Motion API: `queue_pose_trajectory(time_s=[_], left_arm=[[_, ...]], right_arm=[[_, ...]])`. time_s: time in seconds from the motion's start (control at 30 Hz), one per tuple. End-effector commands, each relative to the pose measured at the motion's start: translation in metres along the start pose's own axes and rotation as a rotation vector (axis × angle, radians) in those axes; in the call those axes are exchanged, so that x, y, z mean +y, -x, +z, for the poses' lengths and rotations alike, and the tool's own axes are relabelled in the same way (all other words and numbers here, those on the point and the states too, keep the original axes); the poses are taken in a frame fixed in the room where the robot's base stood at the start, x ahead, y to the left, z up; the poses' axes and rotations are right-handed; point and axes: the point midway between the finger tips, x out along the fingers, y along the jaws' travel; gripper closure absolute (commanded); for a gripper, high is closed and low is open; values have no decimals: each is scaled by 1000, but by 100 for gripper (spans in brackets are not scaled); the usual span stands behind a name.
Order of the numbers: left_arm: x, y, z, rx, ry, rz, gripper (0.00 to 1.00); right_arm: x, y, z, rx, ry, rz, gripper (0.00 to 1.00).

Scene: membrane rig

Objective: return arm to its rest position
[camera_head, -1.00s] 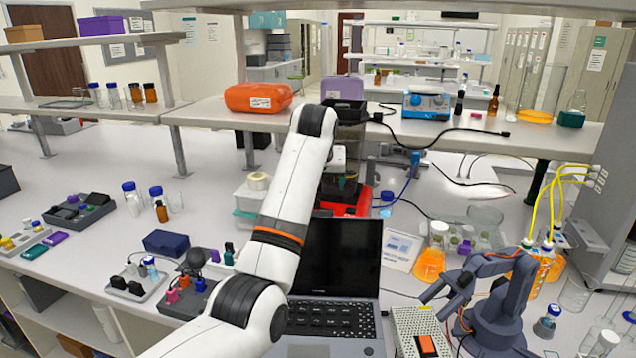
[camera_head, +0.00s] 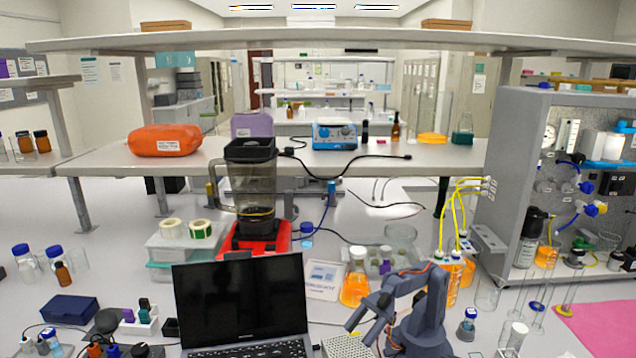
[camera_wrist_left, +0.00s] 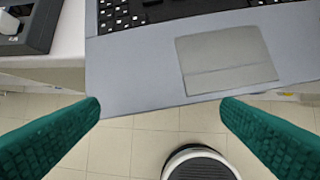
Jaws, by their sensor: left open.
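My left gripper (camera_wrist_left: 160,108) shows only in the left wrist view. Its two green ridged fingers are wide apart with nothing between them. Beyond the fingertips lie the front edge and touchpad of a grey laptop (camera_wrist_left: 140,78), with the tiled floor below. In the head view the open laptop (camera_head: 240,305) stands at the bench front with a dark screen, and neither of my arms shows there. My right gripper is in no view.
A small grey desktop robot arm (camera_head: 418,315) stands right of the laptop, near an orange-filled flask (camera_head: 355,285). A blender-like device on a red base (camera_head: 262,238) stands behind the laptop. A grey panel rig (camera_head: 515,150) stands at right. Dark blue box (camera_head: 68,309) sits at left.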

Motion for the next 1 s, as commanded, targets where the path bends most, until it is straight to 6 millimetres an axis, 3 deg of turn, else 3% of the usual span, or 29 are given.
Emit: queue_pose_trajectory(time_s=[0.03, 0.1, 0.3, 0.5, 0.77, 1.0], left_arm=[[0, 2, -33, 19, -21, -6, 13], [-1, 9, -69, 35, -49, -18, 13], [-4, 34, -136, 64, -106, -51, 13], [-7, 58, -177, 85, -144, -80, 13], [-10, 88, -215, 108, -180, -115, 13], [-17, 35, -226, 129, -183, -116, 13]], right_arm=[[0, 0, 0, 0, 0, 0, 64], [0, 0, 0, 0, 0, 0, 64], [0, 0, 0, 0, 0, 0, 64], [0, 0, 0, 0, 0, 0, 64], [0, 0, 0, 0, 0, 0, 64], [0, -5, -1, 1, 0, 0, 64]])
